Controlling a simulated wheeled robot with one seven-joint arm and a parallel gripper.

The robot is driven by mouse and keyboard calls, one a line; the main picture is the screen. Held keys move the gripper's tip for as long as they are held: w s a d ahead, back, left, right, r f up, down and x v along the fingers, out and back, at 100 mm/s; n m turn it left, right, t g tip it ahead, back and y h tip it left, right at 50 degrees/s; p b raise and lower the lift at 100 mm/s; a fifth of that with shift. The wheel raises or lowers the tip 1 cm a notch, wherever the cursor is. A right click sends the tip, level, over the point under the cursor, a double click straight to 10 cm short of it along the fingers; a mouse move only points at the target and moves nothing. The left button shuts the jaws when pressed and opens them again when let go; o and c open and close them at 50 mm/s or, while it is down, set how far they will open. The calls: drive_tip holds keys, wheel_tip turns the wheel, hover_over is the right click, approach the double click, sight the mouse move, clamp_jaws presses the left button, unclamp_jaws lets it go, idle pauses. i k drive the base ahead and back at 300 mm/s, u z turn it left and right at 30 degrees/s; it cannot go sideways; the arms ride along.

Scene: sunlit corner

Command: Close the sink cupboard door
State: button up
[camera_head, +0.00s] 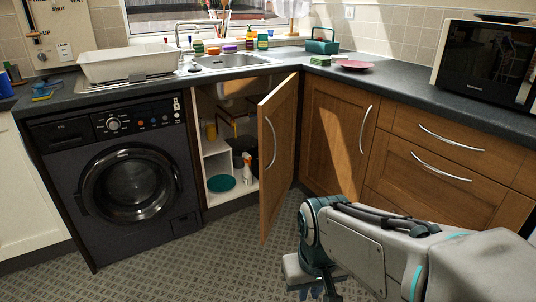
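The sink cupboard door (278,155) is a wooden door with a curved metal handle (270,143). It stands open, swung out into the room and hinged at its right side. The open sink cupboard (213,140) shows white shelves, bottles and a round green item inside. My gripper (318,293) is low at the bottom of the picture, in front of and to the right of the door, apart from it. Its fingers point down and are partly cut off by the frame edge, so their opening is unclear.
A black washing machine (130,180) stands left of the cupboard. Closed wooden cupboards and drawers (435,165) line the right side. The dark worktop (400,85) runs above, with a microwave (485,62). The tiled floor (190,265) before the cupboard is clear.

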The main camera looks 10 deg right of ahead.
sight(277, 113)
drive_tip(key=z, duration=0.55)
drive_tip(key=i, duration=0.5)
drive_tip(key=z, duration=0.55)
drive_tip(key=i, duration=0.7)
drive_tip(key=u, duration=0.6)
drive_tip(key=i, duration=0.85)
drive_tip(key=z, duration=1.3)
drive_tip(key=k, duration=0.65)
drive_tip(key=u, duration=1.4)
